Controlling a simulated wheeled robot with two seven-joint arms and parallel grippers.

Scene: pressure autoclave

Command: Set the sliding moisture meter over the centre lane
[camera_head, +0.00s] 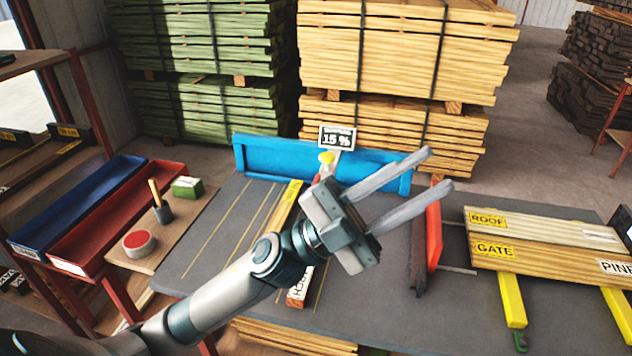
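The moisture meter has a small display (337,137) reading 15 % and a yellow knob (326,157). It sits at the blue rail (260,157) along the back of the grey table (215,225). Yellow lane lines run along the table towards the rail. My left gripper (440,170) is open, with its two grey fingers apart and nothing between them. It is above the table, in front and to the right of the meter, not touching it as far as I see. My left arm hides part of the lanes and the lower meter. My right gripper is not in view.
A plank (286,208) with a yellow label lies on the lanes. An orange upright piece (433,235) stands right of my gripper. Boards labelled ROOF and GATE (535,262) lie on yellow bars at right. Blue and red trays (115,220) stand at left.

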